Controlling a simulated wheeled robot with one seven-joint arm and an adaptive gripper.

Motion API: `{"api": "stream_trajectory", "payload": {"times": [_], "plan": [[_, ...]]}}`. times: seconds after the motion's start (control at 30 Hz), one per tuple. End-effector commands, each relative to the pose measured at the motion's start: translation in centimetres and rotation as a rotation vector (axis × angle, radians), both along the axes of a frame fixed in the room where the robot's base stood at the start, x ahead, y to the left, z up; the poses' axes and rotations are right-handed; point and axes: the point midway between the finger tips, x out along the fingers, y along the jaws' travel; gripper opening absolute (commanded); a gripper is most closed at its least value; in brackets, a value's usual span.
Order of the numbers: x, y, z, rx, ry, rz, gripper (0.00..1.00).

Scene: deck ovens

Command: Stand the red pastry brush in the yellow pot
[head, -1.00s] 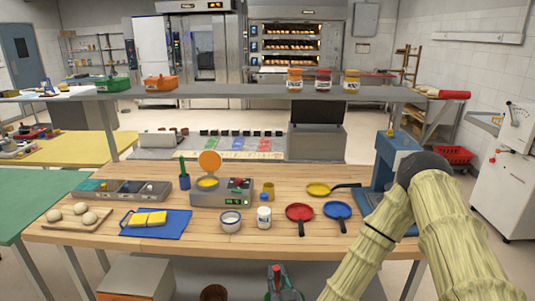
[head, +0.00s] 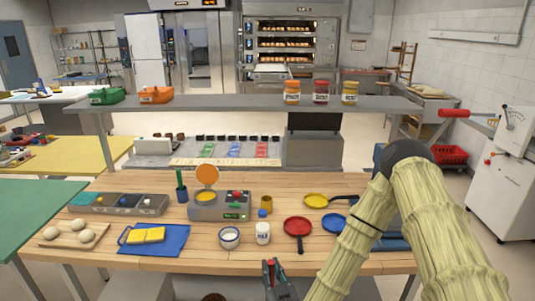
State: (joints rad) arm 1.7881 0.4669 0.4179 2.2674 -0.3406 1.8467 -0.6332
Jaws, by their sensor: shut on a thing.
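My gripper (head: 271,268) is at the bottom middle of the head view, in front of the table's near edge. It is shut on a small red thing, apparently the red pastry brush (head: 271,262). Only a short red part shows between the fingers; the rest is hidden or out of frame. The yellow pot (head: 267,202) is a small ochre cup on the wooden table. It stands behind a white jar and right of the grey scale, farther back than my gripper and apart from it. Its inside is too small to make out.
The white jar (head: 263,233) and white bowl (head: 229,238) stand between my gripper and the pot. Red (head: 297,227), blue (head: 334,223) and yellow (head: 316,200) pans lie to the right. A shelf (head: 220,104) runs behind.

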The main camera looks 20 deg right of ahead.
Motion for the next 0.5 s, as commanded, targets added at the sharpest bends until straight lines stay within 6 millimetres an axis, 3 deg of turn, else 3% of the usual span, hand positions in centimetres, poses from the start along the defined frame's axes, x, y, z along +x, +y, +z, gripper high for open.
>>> {"api": "stream_trajectory", "payload": {"times": [0.5], "plan": [[-0.24,0.49,-0.6,-0.003,-0.003,0.007,0.0]]}}
